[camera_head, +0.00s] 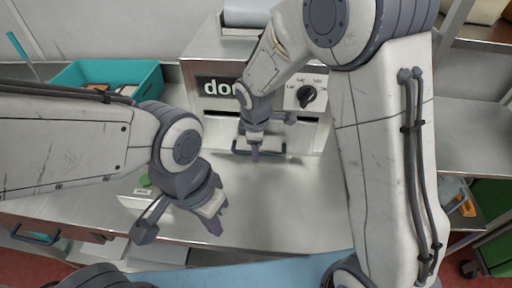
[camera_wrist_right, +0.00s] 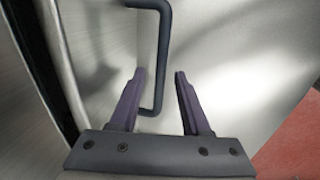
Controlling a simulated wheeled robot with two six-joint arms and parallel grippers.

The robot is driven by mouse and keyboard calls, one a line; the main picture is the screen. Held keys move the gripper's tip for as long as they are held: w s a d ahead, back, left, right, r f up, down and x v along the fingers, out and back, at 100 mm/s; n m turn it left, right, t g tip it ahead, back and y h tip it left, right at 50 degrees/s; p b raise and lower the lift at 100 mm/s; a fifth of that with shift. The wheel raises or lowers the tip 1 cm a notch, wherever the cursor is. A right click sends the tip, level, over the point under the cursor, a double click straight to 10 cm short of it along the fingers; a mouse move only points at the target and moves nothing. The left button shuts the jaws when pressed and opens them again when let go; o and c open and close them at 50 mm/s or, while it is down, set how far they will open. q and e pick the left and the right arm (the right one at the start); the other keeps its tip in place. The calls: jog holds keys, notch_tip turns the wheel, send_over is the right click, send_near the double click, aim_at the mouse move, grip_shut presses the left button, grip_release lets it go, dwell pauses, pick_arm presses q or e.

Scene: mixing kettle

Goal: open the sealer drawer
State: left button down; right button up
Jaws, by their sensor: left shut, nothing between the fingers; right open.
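The sealer (camera_head: 215,62) is a steel machine with a lit display and a black dial. Its lower front, the drawer (camera_head: 305,138), has a dark bar handle (camera_head: 272,152). The handle (camera_wrist_right: 165,35) also shows in the right wrist view. My right gripper (camera_head: 255,153) is open at the handle, pointing down. In its wrist view the purple fingers (camera_wrist_right: 160,76) stand on either side of the bar's lower part; whether they touch it cannot be told. My right arm hides part of the sealer front. My left gripper (camera_head: 214,228) is shut and empty above the counter.
A teal bin (camera_head: 140,75) with items inside stands left of the sealer. A small white box (camera_head: 135,202) is near my left gripper. The steel counter (camera_head: 270,205) in front of the sealer is mostly clear. Shelving stands at the right.

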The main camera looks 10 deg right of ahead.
grip_shut()
dwell(1.4)
